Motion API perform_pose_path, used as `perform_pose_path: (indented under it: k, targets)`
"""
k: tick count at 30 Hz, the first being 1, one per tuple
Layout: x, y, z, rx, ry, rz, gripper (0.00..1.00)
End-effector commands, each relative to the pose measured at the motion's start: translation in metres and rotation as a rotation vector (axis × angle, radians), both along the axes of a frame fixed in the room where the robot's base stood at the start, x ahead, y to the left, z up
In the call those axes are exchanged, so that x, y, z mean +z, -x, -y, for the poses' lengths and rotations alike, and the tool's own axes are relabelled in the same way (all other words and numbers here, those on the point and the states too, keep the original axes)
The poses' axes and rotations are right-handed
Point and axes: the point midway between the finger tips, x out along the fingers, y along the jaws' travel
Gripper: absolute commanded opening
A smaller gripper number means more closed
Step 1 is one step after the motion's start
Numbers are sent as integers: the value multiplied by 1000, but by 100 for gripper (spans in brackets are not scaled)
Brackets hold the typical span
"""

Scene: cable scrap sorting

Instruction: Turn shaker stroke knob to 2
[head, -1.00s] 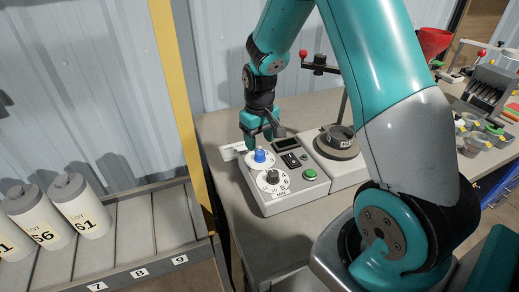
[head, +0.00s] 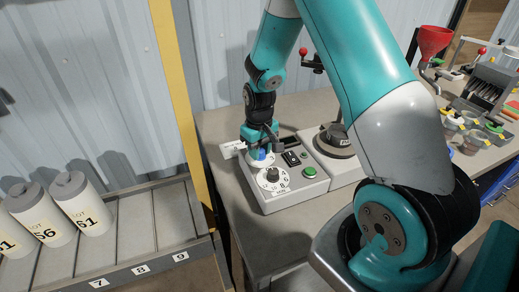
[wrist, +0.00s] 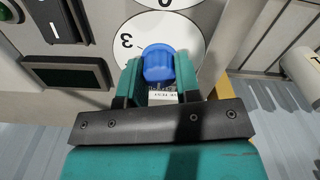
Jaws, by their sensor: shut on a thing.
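A blue knob (wrist: 158,65) stands on a white round dial (wrist: 125,42) on the grey control box. My gripper (wrist: 158,80) is shut on the blue knob, one teal finger on each side. In the head view my gripper (head: 260,148) comes down from above and covers much of the blue knob (head: 257,155). The knob's pointer and exact setting cannot be told.
A black knob on a second dial (head: 272,184) sits just in front, with a green button (head: 309,172) and a black switch (head: 291,158) to the right. A shaker unit (head: 337,140) stands right of the box.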

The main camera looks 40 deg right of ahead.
Motion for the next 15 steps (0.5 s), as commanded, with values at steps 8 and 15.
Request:
perform_pose_path:
  k: [8,15]
  targets:
    - [0,0,1,-54,1,0,7]
    - [0,0,2,-209,2,0,7]
